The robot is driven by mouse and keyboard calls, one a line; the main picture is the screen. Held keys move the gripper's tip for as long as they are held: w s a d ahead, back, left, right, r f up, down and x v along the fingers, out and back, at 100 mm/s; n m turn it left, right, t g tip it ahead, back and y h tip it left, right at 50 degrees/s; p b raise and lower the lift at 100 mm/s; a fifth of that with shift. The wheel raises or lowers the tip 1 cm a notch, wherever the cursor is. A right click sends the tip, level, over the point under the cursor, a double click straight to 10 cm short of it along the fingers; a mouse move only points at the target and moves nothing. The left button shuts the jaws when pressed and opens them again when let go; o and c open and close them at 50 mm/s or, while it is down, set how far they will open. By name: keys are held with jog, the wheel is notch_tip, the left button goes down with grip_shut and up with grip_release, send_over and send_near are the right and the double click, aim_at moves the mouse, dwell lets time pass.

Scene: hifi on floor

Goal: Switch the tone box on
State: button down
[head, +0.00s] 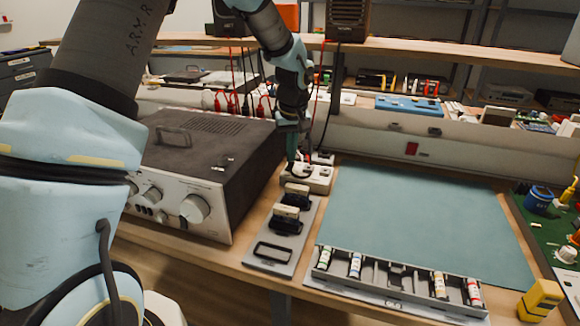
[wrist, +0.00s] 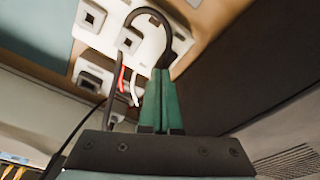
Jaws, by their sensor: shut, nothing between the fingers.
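I cannot tell for sure which device is the tone box. A cream box (head: 318,180) with square raised parts sits on the bench beside the large amplifier-like unit. It also shows at the top of the wrist view (wrist: 150,42), with a black cable curving over it and red and white leads beside it. My gripper (head: 291,167) points down at the left part of this box. Its green fingers (wrist: 160,72) are together and empty, with their tips at the box's edge. I cannot tell whether they touch it. The fingers partly block the wrist view of the box.
The dark amplifier-like unit (head: 205,150) with front knobs stands close on the left. A grey holder (head: 270,266) with black pieces lies in front of the box. A teal mat (head: 420,215) is mostly clear, with a tray of small bottles (head: 372,283) along its front edge.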

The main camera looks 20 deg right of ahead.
aim_at(291, 164)
jog(key=shift+f, duration=0.35)
jog(key=shift+r+p, duration=2.2)
jog(key=shift+r, duration=1.35)
